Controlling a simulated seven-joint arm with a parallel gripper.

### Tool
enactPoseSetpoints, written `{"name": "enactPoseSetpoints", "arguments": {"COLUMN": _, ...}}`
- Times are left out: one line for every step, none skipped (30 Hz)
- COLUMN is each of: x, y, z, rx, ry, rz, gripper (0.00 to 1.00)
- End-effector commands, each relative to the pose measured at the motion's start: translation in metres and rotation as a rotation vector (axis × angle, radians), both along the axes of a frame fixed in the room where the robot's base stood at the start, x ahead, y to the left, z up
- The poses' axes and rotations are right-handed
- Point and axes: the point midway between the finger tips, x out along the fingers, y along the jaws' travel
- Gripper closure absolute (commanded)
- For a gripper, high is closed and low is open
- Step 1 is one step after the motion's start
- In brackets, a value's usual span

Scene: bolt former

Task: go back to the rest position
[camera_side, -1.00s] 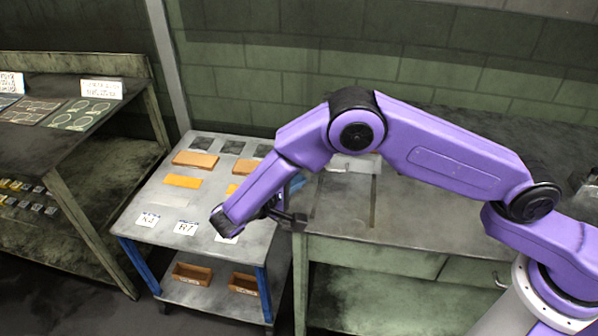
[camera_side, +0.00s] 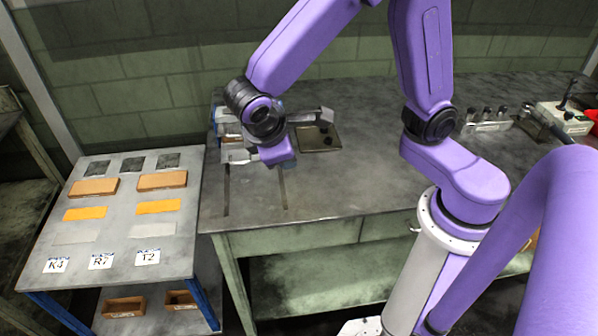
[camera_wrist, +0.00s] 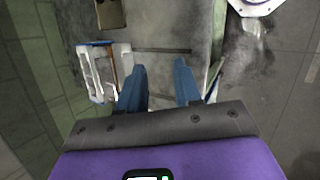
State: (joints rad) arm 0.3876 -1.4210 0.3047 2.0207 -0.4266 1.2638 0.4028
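My gripper (camera_wrist: 160,85) shows in the wrist view as two blue fingers, spread apart with nothing between them. In the side view my arm is folded over the grey workbench (camera_side: 350,190), and the wrist hides most of the gripper. The fingers point down toward the bench top, with a gap whose size I cannot tell. A pale metal frame with blue and brown parts (camera_wrist: 98,72) stands on the bench, left of the fingers in the wrist view. In the side view it is partly hidden behind my wrist.
A small cart (camera_side: 110,215) at left carries orange and brown blocks, dark squares and cards marked K4, R7 and T2. A flat plate (camera_side: 318,138) lies on the bench. A rack (camera_side: 488,122) and a white box (camera_side: 562,115) stand at the back right. The bench's front middle is clear.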

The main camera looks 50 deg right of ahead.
Motion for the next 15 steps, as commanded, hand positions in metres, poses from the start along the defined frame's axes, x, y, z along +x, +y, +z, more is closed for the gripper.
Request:
{"name": "enactPoseSetpoints", "arguments": {"x": -0.015, "y": -0.01, "z": 0.005, "rx": 0.055, "ry": 0.025, "rz": 0.018, "gripper": 0.66}}
{"name": "enactPoseSetpoints", "arguments": {"x": -0.024, "y": -0.015, "z": 0.006, "rx": 0.087, "ry": 0.044, "rz": 0.031, "gripper": 0.66}}
{"name": "enactPoseSetpoints", "arguments": {"x": -0.036, "y": -0.021, "z": 0.008, "rx": 0.129, "ry": 0.066, "rz": 0.049, "gripper": 0.66}}
{"name": "enactPoseSetpoints", "arguments": {"x": -0.045, "y": -0.025, "z": 0.009, "rx": 0.161, "ry": 0.082, "rz": 0.063, "gripper": 0.66}}
{"name": "enactPoseSetpoints", "arguments": {"x": -0.055, "y": -0.03, "z": 0.01, "rx": 0.194, "ry": 0.097, "rz": 0.076, "gripper": 0.66}}
{"name": "enactPoseSetpoints", "arguments": {"x": -0.067, "y": -0.035, "z": 0.011, "rx": 0.237, "ry": 0.115, "rz": 0.096, "gripper": 0.66}}
{"name": "enactPoseSetpoints", "arguments": {"x": -0.076, "y": -0.04, "z": 0.012, "rx": 0.269, "ry": 0.129, "rz": 0.109, "gripper": 0.66}}
{"name": "enactPoseSetpoints", "arguments": {"x": -0.085, "y": -0.044, "z": 0.013, "rx": 0.302, "ry": 0.14, "rz": 0.124, "gripper": 0.66}}
{"name": "enactPoseSetpoints", "arguments": {"x": -0.097, "y": -0.049, "z": 0.013, "rx": 0.342, "ry": 0.153, "rz": 0.143, "gripper": 0.66}}
{"name": "enactPoseSetpoints", "arguments": {"x": -0.105, "y": -0.053, "z": 0.013, "rx": 0.371, "ry": 0.163, "rz": 0.156, "gripper": 0.66}}
{"name": "enactPoseSetpoints", "arguments": {"x": -0.113, "y": -0.056, "z": 0.014, "rx": 0.399, "ry": 0.171, "rz": 0.167, "gripper": 0.66}}
{"name": "enactPoseSetpoints", "arguments": {"x": -0.122, "y": -0.06, "z": 0.014, "rx": 0.433, "ry": 0.18, "rz": 0.183, "gripper": 0.66}}
{"name": "enactPoseSetpoints", "arguments": {"x": -0.129, "y": -0.063, "z": 0.014, "rx": 0.456, "ry": 0.186, "rz": 0.195, "gripper": 0.66}}
{"name": "enactPoseSetpoints", "arguments": {"x": -0.135, "y": -0.065, "z": 0.014, "rx": 0.476, "ry": 0.19, "rz": 0.203, "gripper": 0.66}}
{"name": "enactPoseSetpoints", "arguments": {"x": -0.141, "y": -0.068, "z": 0.013, "rx": 0.499, "ry": 0.196, "rz": 0.215, "gripper": 0.66}}
